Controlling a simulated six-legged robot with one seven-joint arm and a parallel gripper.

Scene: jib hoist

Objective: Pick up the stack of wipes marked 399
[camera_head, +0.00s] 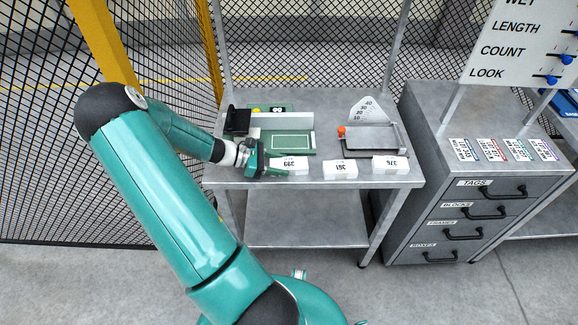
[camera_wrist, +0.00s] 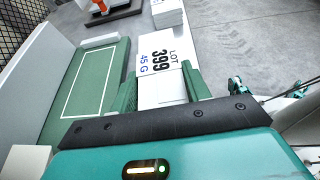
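The stack of wipes marked 399 (camera_head: 289,165) is a white block at the front left of the grey table. In the wrist view its top label (camera_wrist: 162,58) reads LOT 399, 45 G. My gripper (camera_head: 272,164) is at the left side of this stack in the head view. In the wrist view its two green fingers (camera_wrist: 160,88) stand on either side of the near end of the stack. No clear gap shows between fingers and stack, but I cannot tell whether they press on it. The stack appears to rest on the table.
Stacks marked 361 (camera_head: 340,170) and 376 (camera_head: 390,165) stand to the right along the front edge. A green board (camera_head: 290,143) lies behind 399, beside a black device (camera_head: 237,120). A gauge with a scale (camera_head: 368,110) stands back right. A drawer cabinet (camera_head: 470,190) is farther right.

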